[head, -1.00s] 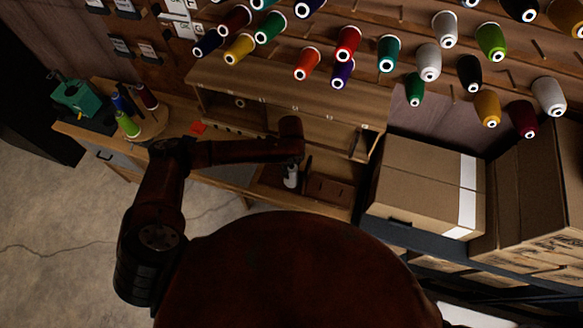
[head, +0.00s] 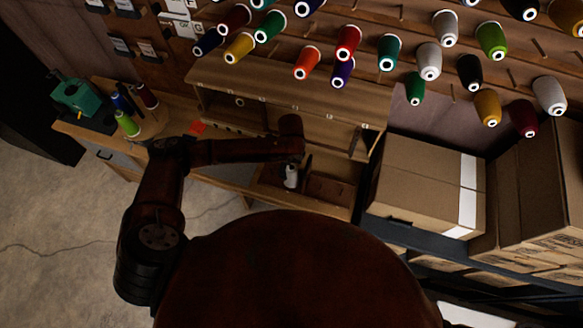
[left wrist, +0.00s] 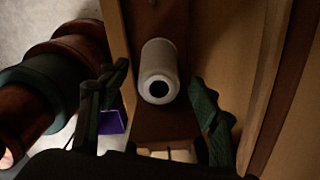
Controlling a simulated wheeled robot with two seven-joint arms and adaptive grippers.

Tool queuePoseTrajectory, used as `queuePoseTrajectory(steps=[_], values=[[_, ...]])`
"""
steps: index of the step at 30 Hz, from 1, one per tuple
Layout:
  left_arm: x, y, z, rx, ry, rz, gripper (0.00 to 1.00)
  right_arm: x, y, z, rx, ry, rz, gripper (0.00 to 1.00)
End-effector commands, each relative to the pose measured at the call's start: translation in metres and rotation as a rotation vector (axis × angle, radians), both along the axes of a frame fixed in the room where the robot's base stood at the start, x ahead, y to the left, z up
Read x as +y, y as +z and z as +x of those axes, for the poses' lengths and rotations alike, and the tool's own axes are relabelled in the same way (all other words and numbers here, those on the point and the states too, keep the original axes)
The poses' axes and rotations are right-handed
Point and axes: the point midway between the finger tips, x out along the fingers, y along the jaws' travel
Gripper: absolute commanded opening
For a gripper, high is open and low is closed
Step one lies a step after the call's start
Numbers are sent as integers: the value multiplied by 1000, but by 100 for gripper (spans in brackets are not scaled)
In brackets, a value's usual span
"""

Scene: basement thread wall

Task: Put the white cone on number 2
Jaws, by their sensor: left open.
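The white cone (head: 291,176) stands in the open wooden compartment below the shelf, just under the end of my left arm. In the left wrist view the white cone (left wrist: 158,75) shows its round end with a dark hole. My left gripper (left wrist: 158,105) is open, with one finger on each side of the cone and gaps between. In the head view the left gripper is mostly hidden by my dark wrist. Small pale marks (head: 295,107) line the shelf's front edge, too small to read, so I cannot tell which is number 2. My right gripper is not in view.
Several coloured cones hang on the thread wall (head: 440,75) above. Cardboard boxes (head: 425,180) stand at the right. A green device (head: 77,97) and a few spools, one lime green (head: 128,124), stand on the bench at the left. A small purple piece (left wrist: 113,122) shows by the left finger.

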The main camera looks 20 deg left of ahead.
Motion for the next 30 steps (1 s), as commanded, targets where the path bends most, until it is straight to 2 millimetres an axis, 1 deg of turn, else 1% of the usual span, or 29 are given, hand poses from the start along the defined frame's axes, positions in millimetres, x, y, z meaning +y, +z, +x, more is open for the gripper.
queuePoseTrajectory(steps=[5,9,15,18,21,30], values=[[0,33,2,-5,-2,0,58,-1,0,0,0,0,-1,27],[0,63,1,-4,-2,-1,58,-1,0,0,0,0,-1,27],[0,97,1,-2,-1,0,58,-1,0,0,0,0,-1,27],[0,106,0,-2,-1,0,58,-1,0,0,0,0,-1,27],[0,111,0,0,-1,1,58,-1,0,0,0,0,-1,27],[0,112,0,0,-1,1,58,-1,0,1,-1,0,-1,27]])
